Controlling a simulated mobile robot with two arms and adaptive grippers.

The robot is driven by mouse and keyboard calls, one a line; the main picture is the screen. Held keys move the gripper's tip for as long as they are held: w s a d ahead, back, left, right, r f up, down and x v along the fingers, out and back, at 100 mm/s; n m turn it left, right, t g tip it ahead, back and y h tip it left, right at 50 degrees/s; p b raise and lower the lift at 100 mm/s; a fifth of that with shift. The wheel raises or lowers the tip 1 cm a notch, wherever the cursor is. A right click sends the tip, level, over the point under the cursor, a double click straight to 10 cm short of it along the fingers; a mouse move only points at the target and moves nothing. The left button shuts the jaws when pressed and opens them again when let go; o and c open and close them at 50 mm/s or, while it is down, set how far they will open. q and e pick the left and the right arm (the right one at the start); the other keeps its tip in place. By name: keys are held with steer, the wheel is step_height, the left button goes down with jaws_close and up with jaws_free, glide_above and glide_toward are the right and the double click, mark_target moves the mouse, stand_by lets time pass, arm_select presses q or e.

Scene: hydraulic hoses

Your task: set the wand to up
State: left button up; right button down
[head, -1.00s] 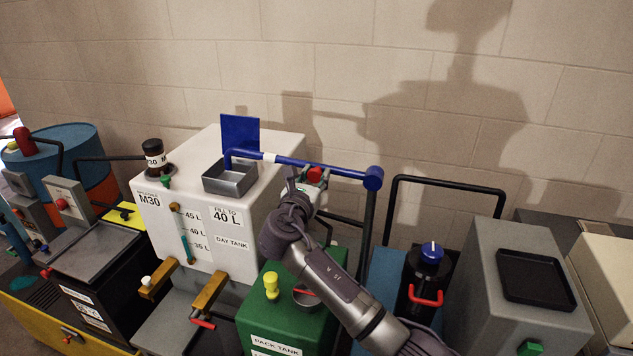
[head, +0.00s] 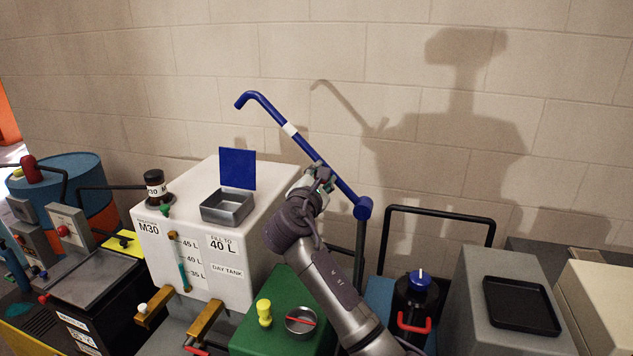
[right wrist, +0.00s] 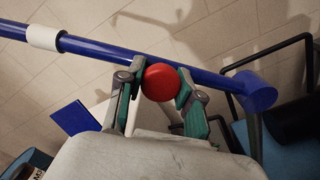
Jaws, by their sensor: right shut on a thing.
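The wand is a blue pipe (head: 272,110) with a white band and a bent tip. It slants up and to the left from its blue pivot (head: 363,208) on a dark post. Its tip stands in the air, above and apart from the grey metal box (head: 228,206) on the white day tank. My right gripper (head: 319,180) is at the wand's lower part, near the pivot. In the right wrist view its fingers (right wrist: 157,92) are shut on a red knob (right wrist: 159,82) beside the blue pipe (right wrist: 110,50). My left gripper is out of view.
A blue plate (head: 238,168) stands behind the metal box. The green pack tank (head: 284,325) with a yellow knob (head: 264,312) lies below my right arm. A black hoop rail (head: 440,210) stands right of the pivot. The air around the raised wand is clear before the block wall.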

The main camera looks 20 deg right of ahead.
steer(key=shift+s+d+r+m, duration=0.25)
steer(key=shift+d+r+m, duration=0.2)
steer(key=shift+r+m, duration=0.25)
steer(key=c, duration=0.7)
jaws_free()
steer(key=shift+d+f, duration=0.1)
steer(key=shift+s+f, duration=0.1)
steer(key=shift+s+a, duration=0.2)
steer(key=shift+a, duration=0.15)
steer(key=v, duration=1.1)
steer(key=shift+s, duration=0.15)
